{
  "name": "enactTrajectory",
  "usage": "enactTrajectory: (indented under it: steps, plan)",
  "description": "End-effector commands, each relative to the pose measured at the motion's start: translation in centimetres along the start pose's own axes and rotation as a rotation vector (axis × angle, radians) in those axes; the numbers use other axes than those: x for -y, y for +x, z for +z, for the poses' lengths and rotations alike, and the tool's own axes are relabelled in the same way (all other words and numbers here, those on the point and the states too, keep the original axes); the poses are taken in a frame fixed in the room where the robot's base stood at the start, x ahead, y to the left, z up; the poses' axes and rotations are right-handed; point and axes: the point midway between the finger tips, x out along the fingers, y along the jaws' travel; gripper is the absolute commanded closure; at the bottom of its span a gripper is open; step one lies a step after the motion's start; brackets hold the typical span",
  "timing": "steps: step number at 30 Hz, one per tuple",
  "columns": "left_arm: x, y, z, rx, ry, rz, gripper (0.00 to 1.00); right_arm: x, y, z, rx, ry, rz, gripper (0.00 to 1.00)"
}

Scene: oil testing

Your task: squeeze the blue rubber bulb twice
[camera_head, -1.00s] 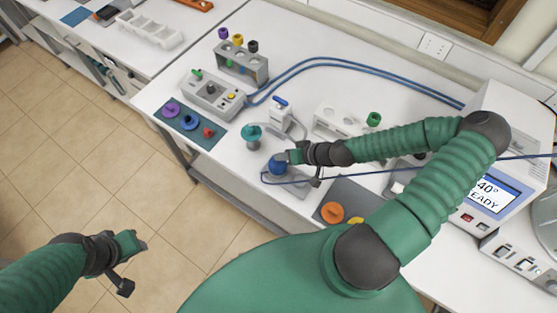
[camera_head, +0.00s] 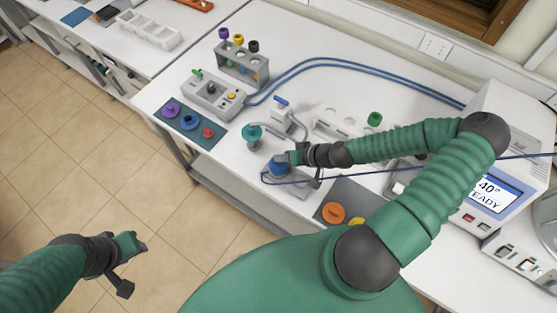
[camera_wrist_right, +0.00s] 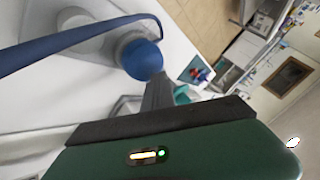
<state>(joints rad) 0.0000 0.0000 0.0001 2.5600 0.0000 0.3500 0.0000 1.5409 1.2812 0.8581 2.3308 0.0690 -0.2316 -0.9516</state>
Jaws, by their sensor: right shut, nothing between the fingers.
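The blue rubber bulb (camera_head: 277,168) sits on a small grey stand near the front edge of the white bench. A dark blue tube runs from it to the right. In the right wrist view the bulb (camera_wrist_right: 142,59) is a round blue ball just beyond the dark finger. My right gripper (camera_head: 289,158) is at the bulb's upper right side, shut with nothing between its fingers. Whether it touches the bulb I cannot tell. My left gripper (camera_head: 138,245) hangs empty over the floor at lower left; its finger gap is not clear.
A teal-topped piece (camera_head: 252,133) stands just left of the bulb. A grey device with a blue top (camera_head: 281,104) and a white rack (camera_head: 340,123) are behind. A dark mat with an orange disc (camera_head: 333,212) lies to the right. A machine with a screen (camera_head: 492,193) is further right.

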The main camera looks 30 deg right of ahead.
Motion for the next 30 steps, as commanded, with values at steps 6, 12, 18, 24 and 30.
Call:
enactTrajectory:
  steps: [6,12,18,24,30]
  plan:
    - [0.0,0.27,0.07,0.0,0.0,0.0,0.64,-0.17,0.24,0.22,0.001,0.001,0.0,1.0]
    - [0.0,0.46,0.11,0.0,0.0,0.0,0.64,-0.29,0.42,0.35,0.001,0.001,0.0,1.0]
    - [0.0,0.65,0.16,0.0,0.0,0.0,0.64,-0.41,0.59,0.49,0.002,0.002,0.0,1.0]
    - [0.0,0.65,0.16,0.0,0.0,0.0,0.64,-0.41,0.6,0.51,0.002,0.002,0.0,1.0]
    - [0.0,0.44,0.11,0.0,0.0,0.0,0.64,-0.27,0.44,0.4,0.002,0.002,0.0,1.0]
